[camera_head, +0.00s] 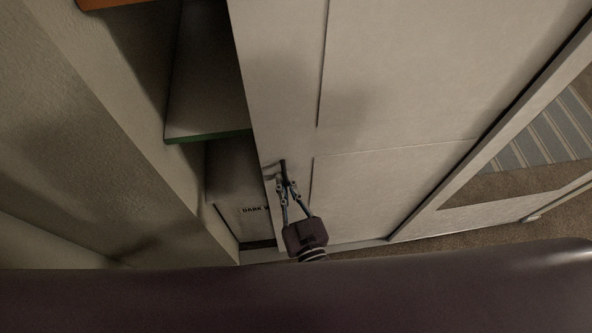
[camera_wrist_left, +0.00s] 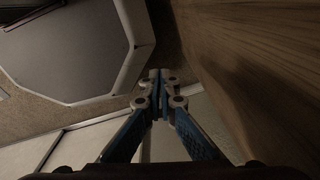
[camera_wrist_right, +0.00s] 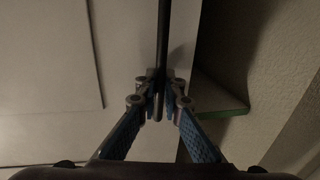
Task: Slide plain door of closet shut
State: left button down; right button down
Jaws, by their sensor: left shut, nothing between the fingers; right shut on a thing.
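The plain closet door (camera_head: 390,75) is a pale panel in the head view, with an open gap to its left. A thin dark upright handle (camera_head: 283,167) sits near its left edge. My right gripper (camera_head: 285,183) is at this handle. In the right wrist view the right gripper (camera_wrist_right: 160,85) is shut on the dark handle bar (camera_wrist_right: 163,35), with the pale door (camera_wrist_right: 125,30) behind it. My left gripper (camera_wrist_left: 159,80) is shut and empty in the left wrist view. The left gripper is not seen in the head view.
Inside the gap are a green-edged shelf (camera_head: 205,100) and a pale box (camera_head: 232,190) with partly hidden dark lettering. A wall (camera_head: 120,160) stands left of the gap. A mirror-like panel (camera_head: 545,130) is at the right. A brown wood surface (camera_wrist_left: 245,70) is close beside the left gripper.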

jog(key=shift+a, duration=0.45)
pick_arm(q)
jog(key=shift+w+d, duration=0.1)
jog(key=shift+d, duration=0.65)
pick_arm(e)
jog(key=c, duration=2.3)
grip_release()
jog(key=shift+c, duration=0.2)
pick_arm(q)
jog(key=shift+w+a, duration=0.1)
jog(key=shift+a, duration=0.2)
pick_arm(e)
jog(key=v, duration=1.2)
